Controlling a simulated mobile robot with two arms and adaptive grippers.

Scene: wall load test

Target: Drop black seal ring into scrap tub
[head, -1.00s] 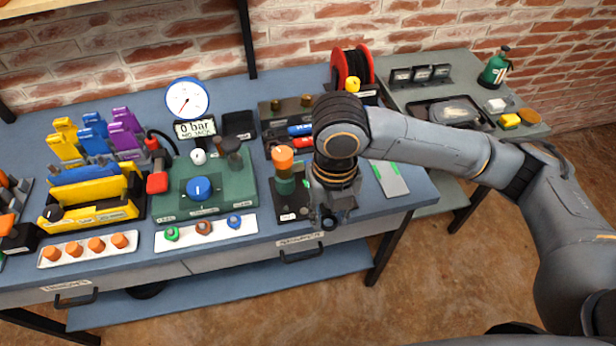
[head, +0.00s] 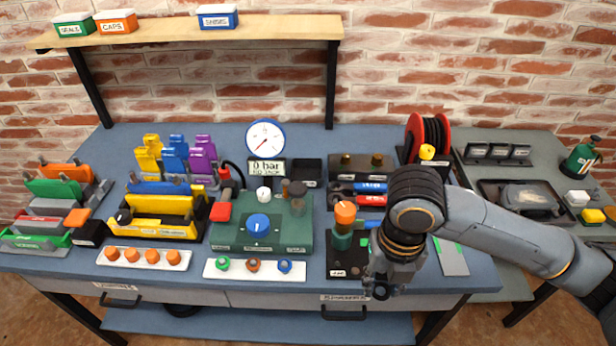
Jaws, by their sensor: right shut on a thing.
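My right gripper (head: 381,284) points down over the front edge of the bench, to the right of the orange-capped green cylinder. It is shut on a small dark ring-like piece (head: 381,293), which looks like the black seal ring; the fingers hide part of it. No tub has a readable scrap label. A small black open box (head: 308,172) stands behind the green test plate. Another black box with a white label (head: 90,233) stands at the left of the bench. My left gripper is not in view.
The green test plate (head: 228,236) carries a blue knob and a gauge (head: 265,138). The orange-capped cylinder (head: 344,217) stands close beside my right gripper. Yellow racks (head: 160,228) and cap strips fill the left. A shelf (head: 180,36) with labelled boxes overhangs the back.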

